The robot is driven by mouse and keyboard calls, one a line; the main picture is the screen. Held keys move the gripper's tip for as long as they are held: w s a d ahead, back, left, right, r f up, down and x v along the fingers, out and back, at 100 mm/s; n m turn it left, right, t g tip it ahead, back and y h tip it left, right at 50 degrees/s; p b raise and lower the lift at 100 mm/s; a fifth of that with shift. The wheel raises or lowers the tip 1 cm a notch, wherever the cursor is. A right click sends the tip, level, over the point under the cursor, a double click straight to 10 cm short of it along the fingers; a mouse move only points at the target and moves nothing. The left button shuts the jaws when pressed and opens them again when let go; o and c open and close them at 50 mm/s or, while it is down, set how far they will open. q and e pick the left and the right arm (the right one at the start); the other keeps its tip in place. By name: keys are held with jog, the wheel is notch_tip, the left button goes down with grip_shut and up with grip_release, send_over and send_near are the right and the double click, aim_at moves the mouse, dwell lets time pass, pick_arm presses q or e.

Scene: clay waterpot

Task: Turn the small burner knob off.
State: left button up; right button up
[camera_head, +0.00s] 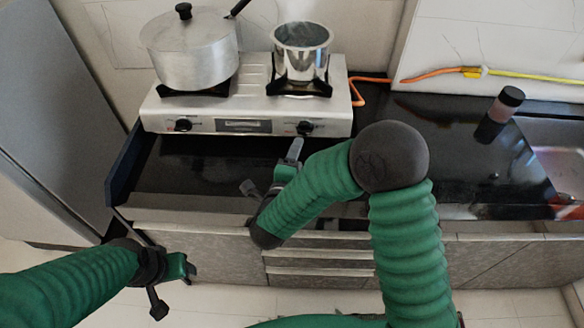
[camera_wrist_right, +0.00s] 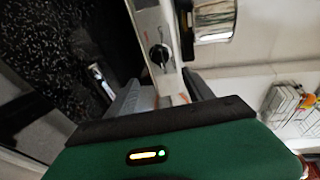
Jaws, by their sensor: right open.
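The white gas stove (camera_head: 245,100) stands on the black counter with two dark knobs on its front panel. The right knob (camera_head: 305,127), below the smaller burner (camera_head: 300,87), also shows in the wrist view (camera_wrist_right: 158,54). Its exact turn is too small to read. My right gripper (camera_head: 295,150) is in front of and below this knob. In the wrist view its two grey fingers (camera_wrist_right: 163,88) are spread, with the knob beyond the gap and not touched. My left gripper (camera_head: 174,278) hangs low in front of the cabinets at the left; its jaws are unclear.
A steel pot (camera_head: 302,50) sits on the small burner, and a large lidded pot (camera_head: 190,52) sits on the left burner near the left knob (camera_head: 183,124). An orange hose (camera_head: 358,88) runs right from the stove. A dark jar (camera_head: 499,115) stands by the sink.

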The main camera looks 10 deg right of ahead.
jog(key=v, duration=0.5)
jog(key=shift+s+a, duration=0.2)
jog(key=shift+s, duration=0.05)
